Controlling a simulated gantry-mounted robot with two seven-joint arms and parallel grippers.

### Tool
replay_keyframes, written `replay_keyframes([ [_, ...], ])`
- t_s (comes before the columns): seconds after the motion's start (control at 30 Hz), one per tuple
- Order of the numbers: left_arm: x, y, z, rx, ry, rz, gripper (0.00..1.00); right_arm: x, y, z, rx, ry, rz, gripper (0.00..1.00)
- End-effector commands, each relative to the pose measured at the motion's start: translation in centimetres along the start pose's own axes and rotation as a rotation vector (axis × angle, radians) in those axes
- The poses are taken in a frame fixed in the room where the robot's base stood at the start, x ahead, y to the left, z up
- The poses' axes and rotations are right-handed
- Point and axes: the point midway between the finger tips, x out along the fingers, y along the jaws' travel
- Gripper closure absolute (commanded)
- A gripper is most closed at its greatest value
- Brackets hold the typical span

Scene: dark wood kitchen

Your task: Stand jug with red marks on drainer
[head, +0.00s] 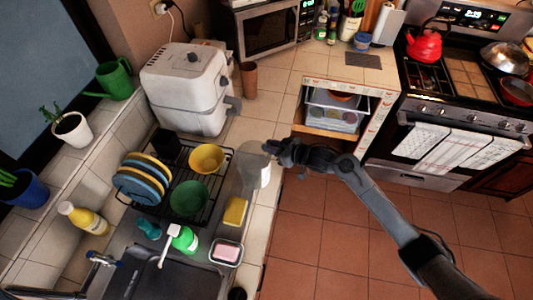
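A pale, see-through jug (256,168) shows at the counter's edge, right of the drainer; red marks cannot be made out at this size. My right gripper (273,149) comes in from the right and its fingertips meet the jug's upper right side. I cannot tell whether the fingers are closed on it, or whether the jug stands on the counter or hangs just above it. The black wire drainer (223,183) lies left of the jug. My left gripper is not in view.
The drainer holds upright plates (140,180), a yellow bowl (207,158) and a green bowl (188,198). A yellow sponge (235,212), a soap dish (227,252) and a green-and-white soap bottle (185,240) are by the sink. An open drawer (333,125) is beyond my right gripper.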

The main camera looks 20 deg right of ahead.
Motion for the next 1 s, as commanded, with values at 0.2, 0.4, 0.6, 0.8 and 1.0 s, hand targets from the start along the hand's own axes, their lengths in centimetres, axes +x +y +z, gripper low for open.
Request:
replay_keyframes([
  [0.2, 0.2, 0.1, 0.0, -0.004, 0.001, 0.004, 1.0, 2.0, 0.0, 0.2, 0.001, 0.001, 0.0, 1.0],
  [0.4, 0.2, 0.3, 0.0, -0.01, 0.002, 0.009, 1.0, 2.6, 0.1, 1.6, 0.001, -0.002, 0.0, 1.0],
  [0.6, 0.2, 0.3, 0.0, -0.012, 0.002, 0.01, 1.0, 3.5, 0.1, 3.7, 0.002, 0.0, 0.0, 1.0],
  [0.8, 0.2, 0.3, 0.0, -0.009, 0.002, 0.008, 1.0, 3.6, 0.1, 4.0, -0.001, 0.001, 0.0, 1.0],
  [1.0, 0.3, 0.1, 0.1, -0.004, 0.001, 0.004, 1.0, 3.7, 0.1, 4.2, 0.0, 0.001, 0.0, 1.0],
])
